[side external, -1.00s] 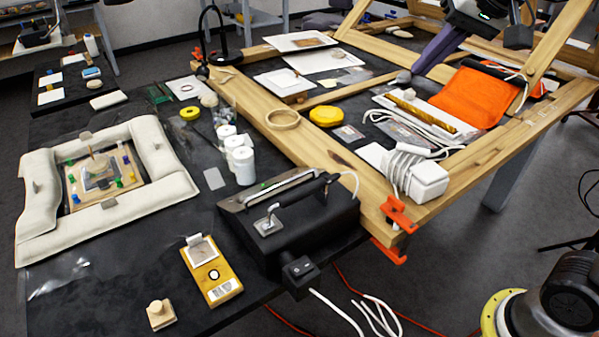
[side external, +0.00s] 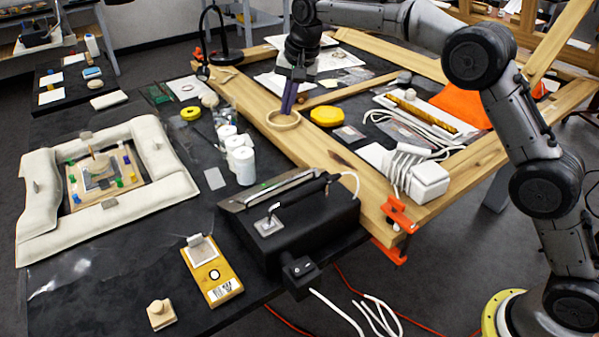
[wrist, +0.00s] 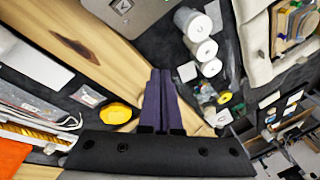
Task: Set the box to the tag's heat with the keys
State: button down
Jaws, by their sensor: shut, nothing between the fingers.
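A black box (side external: 305,225) stands at the front edge of the dark table, with a handled tool on top and a rocker switch block (side external: 298,268) at its front corner. Its keys and any reading cannot be made out. My gripper (side external: 287,108) is shut and empty, pointing down by the wooden ring on the beam, behind the box. In the wrist view its purple fingers (wrist: 160,75) are together.
A wooden frame beam (side external: 340,160) runs behind the box, with an orange clamp (side external: 398,215) at its near corner. White rolls (side external: 243,165) stand left of the beam. A cushioned frame (side external: 40,210) lies at left. White cables (side external: 340,312) trail in front.

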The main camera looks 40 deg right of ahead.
aim_at(298, 173)
jog(key=shift+g, duration=0.3)
jog(key=f, duration=0.2)
jog(key=a+f, duration=0.1)
jog(key=f, duration=0.1)
jog(key=shift+s+f, duration=0.8)
jog(key=shift+f, duration=0.4)
jog(key=shift+s+f, duration=0.75)
jog(key=shift+f, duration=0.5)
jog(key=shift+s+f, duration=0.8)
jog(key=shift+f, duration=0.4)
jog(key=shift+s+f, duration=0.25)
jog(key=shift+f, duration=0.1)
jog(key=shift+s+f, duration=0.2)
jog(key=shift+f, duration=0.15)
dwell(0.4)
jog(key=shift+w+r, duration=0.45)
jog(key=shift+r, duration=0.25)
jog(key=shift+s+f, duration=0.1)
